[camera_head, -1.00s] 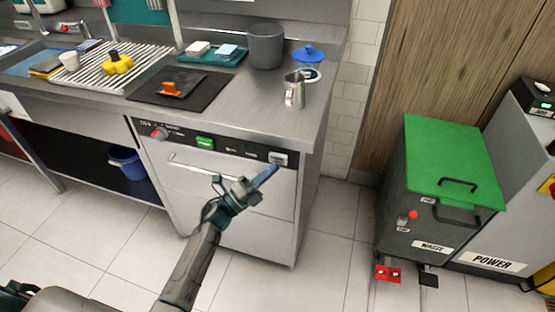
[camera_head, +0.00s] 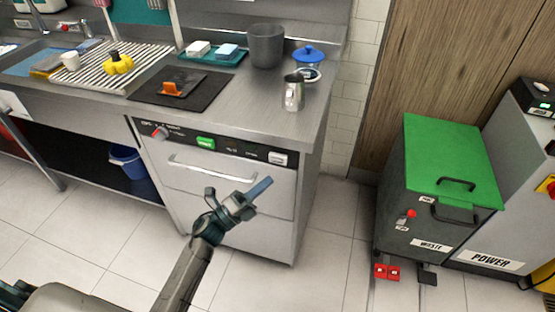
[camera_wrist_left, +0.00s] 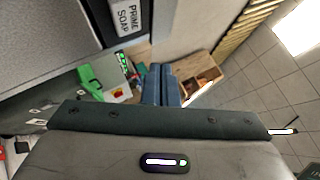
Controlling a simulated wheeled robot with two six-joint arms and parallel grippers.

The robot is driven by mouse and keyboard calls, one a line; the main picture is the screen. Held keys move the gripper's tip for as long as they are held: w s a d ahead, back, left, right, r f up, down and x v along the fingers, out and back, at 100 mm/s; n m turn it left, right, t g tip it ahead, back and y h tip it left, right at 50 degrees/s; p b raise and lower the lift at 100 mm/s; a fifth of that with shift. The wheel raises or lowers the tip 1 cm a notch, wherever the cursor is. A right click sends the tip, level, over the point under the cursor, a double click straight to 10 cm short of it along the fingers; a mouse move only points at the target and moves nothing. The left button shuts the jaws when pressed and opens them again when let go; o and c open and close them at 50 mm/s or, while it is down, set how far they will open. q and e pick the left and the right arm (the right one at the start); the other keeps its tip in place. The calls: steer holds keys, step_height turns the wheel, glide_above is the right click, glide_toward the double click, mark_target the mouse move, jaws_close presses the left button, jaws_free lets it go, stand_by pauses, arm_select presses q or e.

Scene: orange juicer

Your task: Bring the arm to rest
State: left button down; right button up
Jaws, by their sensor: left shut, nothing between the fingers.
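My left gripper (camera_head: 260,188) is in front of the steel under-counter machine (camera_head: 228,185), over the floor and below the counter top. Its blue fingers are shut with nothing between them. In the left wrist view the two blue fingers (camera_wrist_left: 161,88) lie side by side, touching. My right gripper is not in view.
The steel counter (camera_head: 265,120) holds a grey pot (camera_head: 266,46), a metal jug (camera_head: 294,93) and an orange item (camera_head: 171,88) on a black mat. A green-lidded waste bin (camera_head: 450,160) stands at the right. The tiled floor (camera_head: 325,250) between is clear.

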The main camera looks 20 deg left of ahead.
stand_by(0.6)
